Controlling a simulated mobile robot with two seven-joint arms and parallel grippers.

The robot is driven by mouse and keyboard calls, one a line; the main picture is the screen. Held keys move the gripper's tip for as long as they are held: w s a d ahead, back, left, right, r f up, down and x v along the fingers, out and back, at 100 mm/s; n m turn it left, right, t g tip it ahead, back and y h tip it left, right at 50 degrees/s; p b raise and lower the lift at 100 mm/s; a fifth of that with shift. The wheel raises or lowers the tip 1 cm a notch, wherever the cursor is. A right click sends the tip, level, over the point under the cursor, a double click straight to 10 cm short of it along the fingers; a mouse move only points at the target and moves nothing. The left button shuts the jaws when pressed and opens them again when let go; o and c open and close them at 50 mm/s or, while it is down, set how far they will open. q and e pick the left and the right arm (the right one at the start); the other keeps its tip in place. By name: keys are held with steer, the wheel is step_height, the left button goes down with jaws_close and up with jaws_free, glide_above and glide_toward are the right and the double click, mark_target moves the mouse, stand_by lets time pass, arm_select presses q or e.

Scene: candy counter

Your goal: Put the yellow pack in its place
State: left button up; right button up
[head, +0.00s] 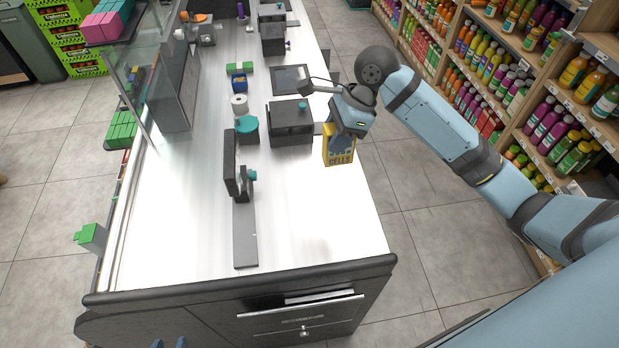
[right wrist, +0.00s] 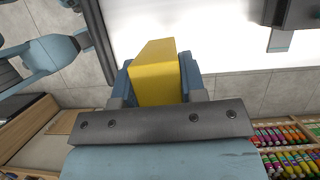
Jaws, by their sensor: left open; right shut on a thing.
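The yellow pack (head: 340,157), a box with dark lettering, is upright at the right edge of the white counter in the head view. My right gripper (head: 347,126) is shut on its upper part from above. In the right wrist view the yellow pack (right wrist: 156,72) sits between the two blue fingers of my right gripper (right wrist: 157,80). Whether its bottom touches the counter I cannot tell. Only the fingertips of my left gripper (head: 169,343) show at the bottom edge of the head view, apart and with nothing seen between them.
The white counter (head: 310,220) is clear at its front right. A dark box-shaped device (head: 290,125) stands just left of the pack, and a black stand (head: 243,200) stands further left. Shelves of bottles (head: 560,110) line the right side. A glass screen (head: 140,75) stands at the left.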

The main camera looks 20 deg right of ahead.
steer(key=shift+w+d+f, duration=0.1)
steer(key=shift+w, duration=0.05)
steer(key=shift+m, duration=0.3)
steer(key=f, duration=0.6)
steer(key=f+p, duration=0.1)
steer(key=f, duration=1.2)
steer(key=shift+s+f, duration=0.15)
steer(key=shift+s, duration=0.1)
steer(key=o, duration=1)
steer(key=shift+c, duration=0.2)
